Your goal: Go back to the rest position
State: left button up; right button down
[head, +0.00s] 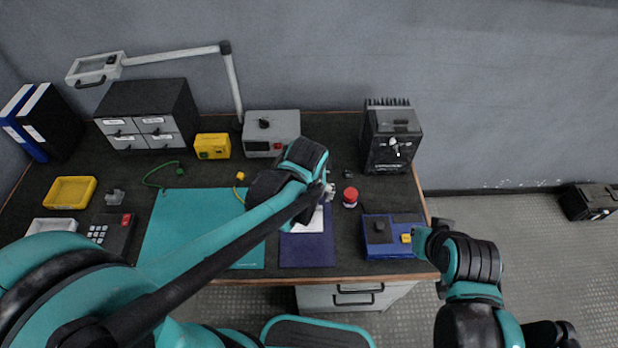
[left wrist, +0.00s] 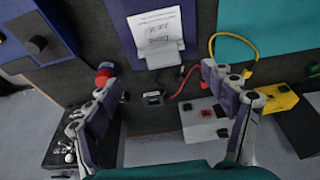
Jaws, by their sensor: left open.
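My left arm reaches from the lower left over the table in the head view. Its gripper (head: 328,190) is above the back part of the table, just left of a red round cap (head: 350,196). The left wrist view shows its two padded fingers (left wrist: 165,115) spread wide with nothing held between them. The red cap (left wrist: 105,72) and a small black part (left wrist: 153,97) show beyond the fingers there. My right arm (head: 470,260) is at the right front corner of the table in the head view; I cannot make out its fingers.
A white paper (head: 308,220) lies on a dark blue mat (head: 305,252). A grey box (head: 272,132), a yellow box (head: 212,146) and a tall black unit (head: 392,137) stand at the back. A blue box (head: 390,250) sits at the right front. A lamp arm (head: 170,56) overhangs the drawers (head: 148,112).

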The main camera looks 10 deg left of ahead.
pick_arm(q)
jog(key=s+a+r+m+t, duration=0.2)
jog(key=s+a+r+t, duration=0.1)
jog(key=s+a+r, duration=0.3)
jog(key=shift+s+a+r+t+h, duration=0.3)
jog(key=shift+s+a+r+t, duration=0.1)
jog(key=shift+s+a, duration=1.15)
jog(key=shift+s+d, duration=0.15)
jog(key=shift+d, duration=0.05)
